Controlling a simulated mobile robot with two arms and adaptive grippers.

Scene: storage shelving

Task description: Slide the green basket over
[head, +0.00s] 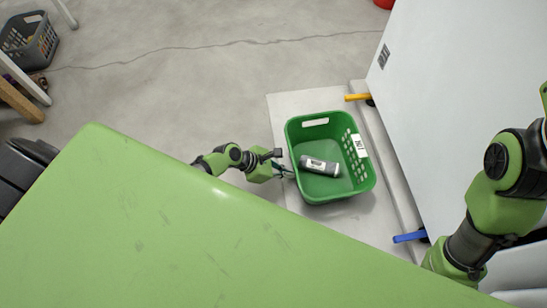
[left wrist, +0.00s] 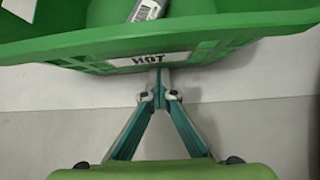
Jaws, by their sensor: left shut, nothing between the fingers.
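The green basket (head: 340,190) stands upright on a pale low board at the centre right in the head view. It holds a grey and white cylinder-like item (head: 320,166), and a white label is on its right wall. My left gripper (head: 288,172) is at the basket's left side. In the left wrist view, the gripper's teal fingers (left wrist: 159,88) are shut together, with nothing between them. Their tips meet the basket's wall (left wrist: 215,45) in the picture, just below a label reading "HOT" (left wrist: 150,59). Whether they press on it I cannot tell. My right gripper is out of the picture.
The pale board (head: 290,105) shows bare around the basket. A grey basket (head: 35,45) sits far left on open floor.

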